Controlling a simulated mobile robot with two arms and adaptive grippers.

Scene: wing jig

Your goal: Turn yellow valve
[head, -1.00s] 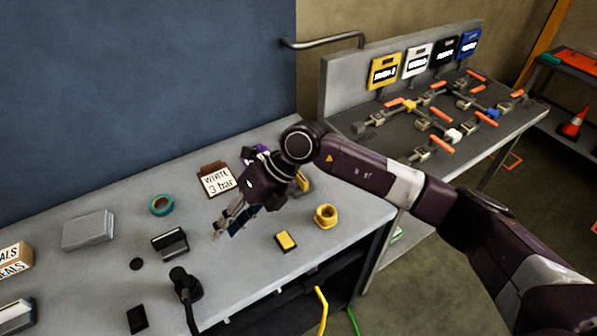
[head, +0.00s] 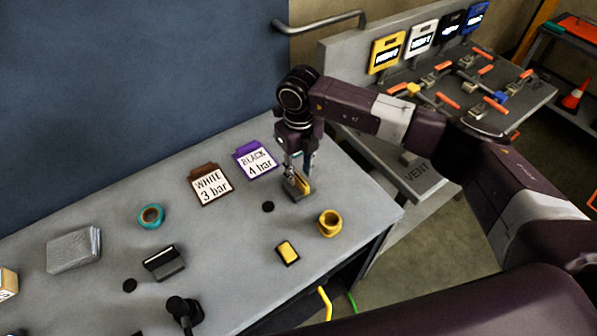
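The valve board (head: 435,180) stands at the upper right, with several orange-handled valves. A yellow-marked valve (head: 413,90) is on its far left part, below the yellow tag (head: 386,54); my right arm passes in front of the board and hides part of it. My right gripper (head: 299,172) points down over the grey bench, away from the valves. Its fingers are apart, just above or around a small grey-and-yellow block (head: 302,188) on the bench; contact cannot be told. My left gripper is not in view.
On the bench (head: 225,245) are a WHITE 3 bar tag (head: 211,186), a purple BLACK 4 bar tag (head: 255,160), teal tape (head: 151,216), a yellow fitting (head: 329,223) and a yellow-black block (head: 287,252). White, black and blue tags hang along the valve board's back.

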